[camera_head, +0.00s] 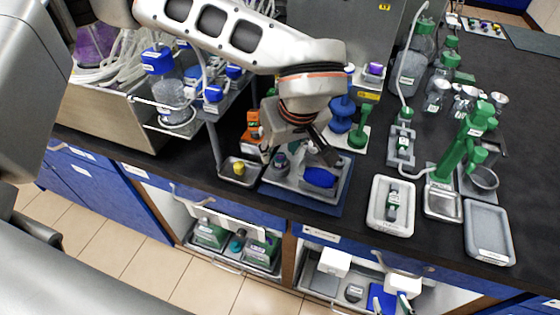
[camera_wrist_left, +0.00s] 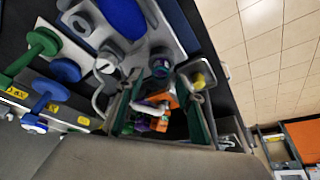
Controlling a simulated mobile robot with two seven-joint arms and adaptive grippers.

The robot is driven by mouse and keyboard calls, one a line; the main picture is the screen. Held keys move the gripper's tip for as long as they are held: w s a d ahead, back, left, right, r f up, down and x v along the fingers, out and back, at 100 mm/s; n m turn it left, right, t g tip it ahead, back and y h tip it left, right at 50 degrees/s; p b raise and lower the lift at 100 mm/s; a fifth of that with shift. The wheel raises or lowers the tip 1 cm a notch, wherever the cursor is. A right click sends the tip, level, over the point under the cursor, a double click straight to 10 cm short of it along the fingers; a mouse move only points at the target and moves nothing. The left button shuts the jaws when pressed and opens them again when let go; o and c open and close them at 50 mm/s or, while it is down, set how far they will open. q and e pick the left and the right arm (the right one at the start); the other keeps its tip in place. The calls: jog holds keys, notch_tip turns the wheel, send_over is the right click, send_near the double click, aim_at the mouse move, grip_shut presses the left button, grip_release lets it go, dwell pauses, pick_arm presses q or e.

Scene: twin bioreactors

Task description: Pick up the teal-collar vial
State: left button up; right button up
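A small dark vial (camera_head: 279,161) stands upright at the left side of a grey tray (camera_head: 335,190) on a blue mat. In the left wrist view this vial (camera_wrist_left: 160,65) shows a purplish top with a teal ring, seen from above. My left gripper (camera_head: 297,150) hangs over the tray, fingers pointing down and spread. In the wrist view its two fingers (camera_wrist_left: 162,112) are apart with nothing clearly held between them. The vial is near the fingertips; whether they touch it I cannot tell. My right gripper is not in view.
An orange rack (camera_head: 253,121) with small vials stands behind the vial and shows between the fingers in the wrist view. A small dish with a yellow item (camera_head: 239,169) is left. A blue oval object (camera_head: 320,178) lies on the tray. Green stands (camera_head: 476,130) are right.

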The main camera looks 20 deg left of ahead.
pick_arm(q)
jog(key=shift+w+f, duration=0.1)
jog(key=shift+f, duration=0.25)
jog(key=c, duration=1)
jog(key=shift+r, duration=0.1)
jog(key=shift+c, duration=0.2)
